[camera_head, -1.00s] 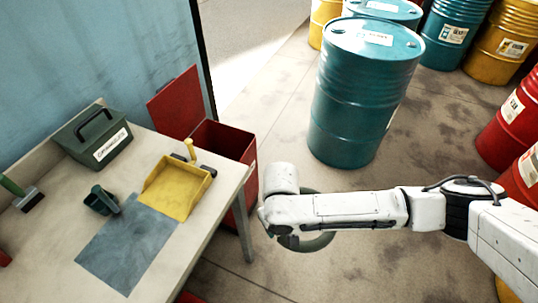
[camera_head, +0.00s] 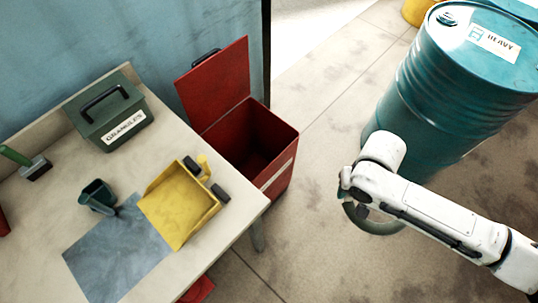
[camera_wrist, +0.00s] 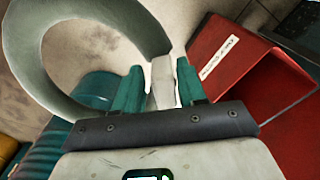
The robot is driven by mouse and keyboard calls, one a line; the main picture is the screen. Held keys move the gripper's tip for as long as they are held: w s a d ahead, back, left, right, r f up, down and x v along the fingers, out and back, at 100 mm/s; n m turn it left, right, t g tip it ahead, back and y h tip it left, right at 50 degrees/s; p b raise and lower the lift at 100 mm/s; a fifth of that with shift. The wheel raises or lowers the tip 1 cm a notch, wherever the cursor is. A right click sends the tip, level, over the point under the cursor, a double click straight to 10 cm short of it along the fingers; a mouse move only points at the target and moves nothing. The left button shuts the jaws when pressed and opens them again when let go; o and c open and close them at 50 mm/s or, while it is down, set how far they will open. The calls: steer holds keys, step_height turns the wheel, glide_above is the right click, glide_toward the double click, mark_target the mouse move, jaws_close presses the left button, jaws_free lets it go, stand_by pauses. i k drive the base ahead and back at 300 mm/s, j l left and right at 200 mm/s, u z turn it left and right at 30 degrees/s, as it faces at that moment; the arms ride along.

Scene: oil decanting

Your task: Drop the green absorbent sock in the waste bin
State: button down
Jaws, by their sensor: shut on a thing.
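The absorbent sock is a grey-green curved ring that hangs below my gripper in the head view (camera_head: 378,226). In the wrist view the sock (camera_wrist: 28,62) arcs over the left, and a pale piece at its end lies between my gripper's two green fingers (camera_wrist: 161,85). My gripper (camera_head: 354,198) is shut on it, with its fingers largely hidden in the head view. The waste bin (camera_head: 282,180) is a red box with its lid raised and its dark inside showing. It stands left of my gripper, apart from the sock. In the wrist view the bin (camera_wrist: 228,62) is at the right.
A table (camera_head: 225,235) left of the bin bears a green granules box (camera_head: 110,110), a yellow dustpan (camera_head: 178,208), a dark scoop (camera_head: 97,196) and a brush (camera_head: 35,167). A teal drum (camera_head: 440,90) stands close behind my arm. Floor between bin and drum is clear.

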mark_target(253, 163)
steer(key=i+l+u, duration=0.1)
steer(key=u, duration=0.25)
steer(key=i+l+u, duration=0.15)
steer(key=u, duration=0.2)
steer(key=i+l+u, duration=0.95)
steer(key=l, duration=0.35)
